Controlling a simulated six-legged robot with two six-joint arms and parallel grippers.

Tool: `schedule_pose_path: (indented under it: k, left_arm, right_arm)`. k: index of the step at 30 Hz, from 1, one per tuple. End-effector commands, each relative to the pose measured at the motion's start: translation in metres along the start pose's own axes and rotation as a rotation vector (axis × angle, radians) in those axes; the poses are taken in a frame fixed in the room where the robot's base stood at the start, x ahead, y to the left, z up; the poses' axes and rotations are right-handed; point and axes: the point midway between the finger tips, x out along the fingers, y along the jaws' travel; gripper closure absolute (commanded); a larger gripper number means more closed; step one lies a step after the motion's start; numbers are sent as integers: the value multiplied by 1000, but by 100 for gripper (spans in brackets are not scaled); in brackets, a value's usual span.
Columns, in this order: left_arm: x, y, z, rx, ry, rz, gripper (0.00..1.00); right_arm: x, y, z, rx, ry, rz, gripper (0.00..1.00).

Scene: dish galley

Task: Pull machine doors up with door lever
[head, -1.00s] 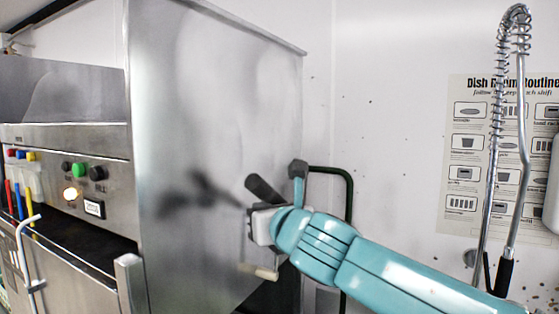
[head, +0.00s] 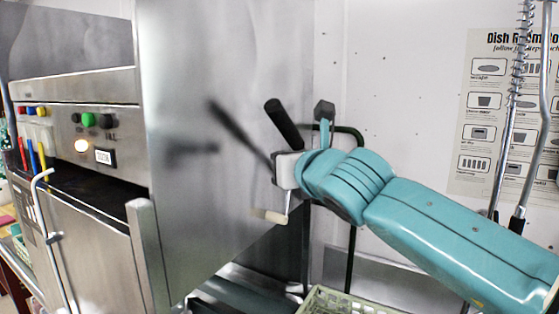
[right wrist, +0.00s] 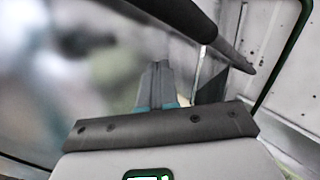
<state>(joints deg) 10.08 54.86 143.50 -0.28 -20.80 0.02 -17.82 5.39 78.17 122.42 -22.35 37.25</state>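The steel dish machine (head: 200,220) fills the left half of the head view, its tall smooth side panel facing me. A black bar (head: 284,123), seemingly the door lever's grip, slants up at the panel's right edge. It also crosses the top of the right wrist view (right wrist: 190,18). My right gripper (head: 287,170) is just below the bar in the head view. In the right wrist view its fingers (right wrist: 157,78) lie side by side and look shut, with nothing visible between them. I cannot tell whether they touch the bar. My left gripper is not in view.
A dark green bent tube (head: 351,250) stands behind my right wrist, near the white wall. A pale rack (head: 350,301) lies below my arm. A coiled spray hose (head: 520,70) hangs at the right, before a poster (head: 478,130).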

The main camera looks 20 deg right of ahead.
Motion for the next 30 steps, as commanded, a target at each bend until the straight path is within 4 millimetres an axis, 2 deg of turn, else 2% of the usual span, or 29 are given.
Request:
schedule_pose_path:
  k: [15,20,30]
  left_arm:
    - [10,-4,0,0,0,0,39]
    - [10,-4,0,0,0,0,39]
    - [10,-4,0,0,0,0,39]
  right_arm:
    - [-68,1,0,1,-1,2,100]
    - [-77,1,0,1,0,2,100]
    - [-77,0,0,1,1,1,100]
